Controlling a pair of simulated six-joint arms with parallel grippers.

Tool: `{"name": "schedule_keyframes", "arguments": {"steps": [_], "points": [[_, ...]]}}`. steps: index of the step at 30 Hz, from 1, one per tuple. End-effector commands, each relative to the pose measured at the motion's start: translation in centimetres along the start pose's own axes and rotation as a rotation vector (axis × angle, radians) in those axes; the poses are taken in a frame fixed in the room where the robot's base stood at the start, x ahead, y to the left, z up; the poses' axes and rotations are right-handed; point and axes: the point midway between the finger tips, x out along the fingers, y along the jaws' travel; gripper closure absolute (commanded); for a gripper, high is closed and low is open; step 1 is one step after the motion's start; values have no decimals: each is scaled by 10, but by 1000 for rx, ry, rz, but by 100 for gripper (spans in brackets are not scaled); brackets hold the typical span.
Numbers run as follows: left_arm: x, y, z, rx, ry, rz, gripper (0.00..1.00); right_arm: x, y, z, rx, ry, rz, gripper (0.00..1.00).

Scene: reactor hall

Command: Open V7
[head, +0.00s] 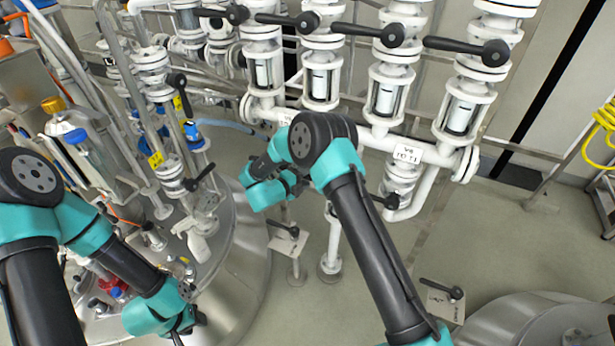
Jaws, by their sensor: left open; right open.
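Several valves with black lever handles are in the head view, but I cannot read a V7 label on any of them. One white tag (407,152) hangs on the pipe at centre right, its text too small to be sure of. A lever (387,201) sits below it. Another lever with a plate (287,236) stands low at centre, and one (442,291) at lower right. My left gripper (182,328) is at the bottom left, over the steel vessel's edge, holding nothing visible. My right gripper (296,187) is near the centre, mostly hidden by its own wrist, apart from the levers.
A row of white valves with long black levers (366,34) and sight glasses (386,99) runs along the back. A steel vessel (240,262) with crowded fittings is at left, another (540,322) at lower right. Yellow hose (603,120) hangs at right. The floor (500,230) between is clear.

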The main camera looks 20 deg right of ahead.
Motion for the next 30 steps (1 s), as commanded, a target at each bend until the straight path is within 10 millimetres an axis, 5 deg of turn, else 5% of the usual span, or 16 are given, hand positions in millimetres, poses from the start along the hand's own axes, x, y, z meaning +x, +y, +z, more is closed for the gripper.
{"name": "schedule_keyframes", "arguments": {"steps": [14, 30], "points": [[0, 0, 0, 0, 0, 0, 57, 16, 0, 0, 0, -1, 0, 50], [0, 0, 0, 0, 0, 0, 57, 16, 0, 0, 0, -1, 0, 100]]}}
